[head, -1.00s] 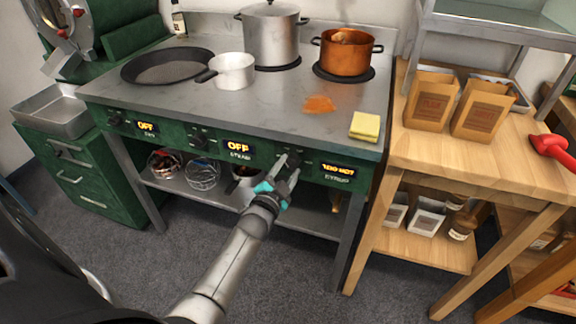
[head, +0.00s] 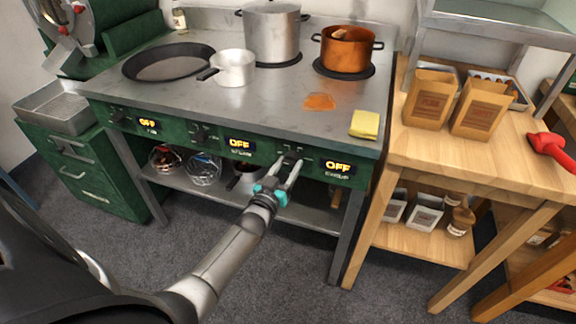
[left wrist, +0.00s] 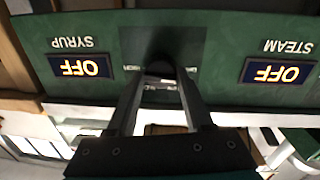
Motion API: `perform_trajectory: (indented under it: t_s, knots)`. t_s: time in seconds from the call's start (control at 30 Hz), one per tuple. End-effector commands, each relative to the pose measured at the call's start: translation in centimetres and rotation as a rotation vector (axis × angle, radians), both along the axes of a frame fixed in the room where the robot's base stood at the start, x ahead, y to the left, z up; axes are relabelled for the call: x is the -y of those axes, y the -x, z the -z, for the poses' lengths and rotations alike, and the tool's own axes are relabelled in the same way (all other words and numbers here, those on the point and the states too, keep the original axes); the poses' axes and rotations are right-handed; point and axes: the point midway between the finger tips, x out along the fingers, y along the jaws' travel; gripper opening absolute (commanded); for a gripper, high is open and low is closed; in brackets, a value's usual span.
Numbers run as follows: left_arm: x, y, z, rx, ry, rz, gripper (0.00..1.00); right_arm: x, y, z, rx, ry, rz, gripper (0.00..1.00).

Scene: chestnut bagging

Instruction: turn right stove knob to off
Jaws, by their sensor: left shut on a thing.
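The right stove knob (head: 291,152) is on the green front panel, left of the right display (head: 337,167), which reads OFF. In the left wrist view, the same display (left wrist: 80,67) reads OFF above the label SYRUP, upside down. My left gripper (head: 287,165) is at the panel, shut on the knob. In the left wrist view, the fingers of my left gripper (left wrist: 158,84) reach up to the dark knob (left wrist: 163,48), which is in shadow and partly hidden. My right gripper is not in view.
An orange pot (head: 345,50) stands on the right burner, with an orange spill (head: 319,102) and a yellow sponge (head: 364,124) in front. The middle display (head: 241,144) and left display (head: 148,121) also read OFF. A wooden table (head: 425,140) stands close on the right.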

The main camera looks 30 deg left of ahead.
Motion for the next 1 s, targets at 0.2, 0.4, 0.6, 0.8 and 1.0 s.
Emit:
perform_trajectory:
  t_s: [0.2, 0.4, 0.6, 0.8, 1.0]
  knots:
    - [-0.33, -0.10, -0.33, 0.028, 0.078, -0.003, 0.00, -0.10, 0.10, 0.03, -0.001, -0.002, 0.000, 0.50]
    - [-0.36, -0.08, -0.32, 0.035, 0.110, -0.003, 0.00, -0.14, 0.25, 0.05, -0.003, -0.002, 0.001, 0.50]
    - [-0.37, -0.07, -0.30, 0.036, 0.117, -0.004, 0.00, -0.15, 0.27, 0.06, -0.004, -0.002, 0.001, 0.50]
    - [-0.38, -0.07, -0.29, 0.035, 0.118, -0.004, 0.00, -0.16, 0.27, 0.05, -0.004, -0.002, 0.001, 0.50]
    - [-0.27, -0.04, -0.18, 0.033, 0.117, -0.003, 0.73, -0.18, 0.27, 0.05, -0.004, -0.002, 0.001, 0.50]
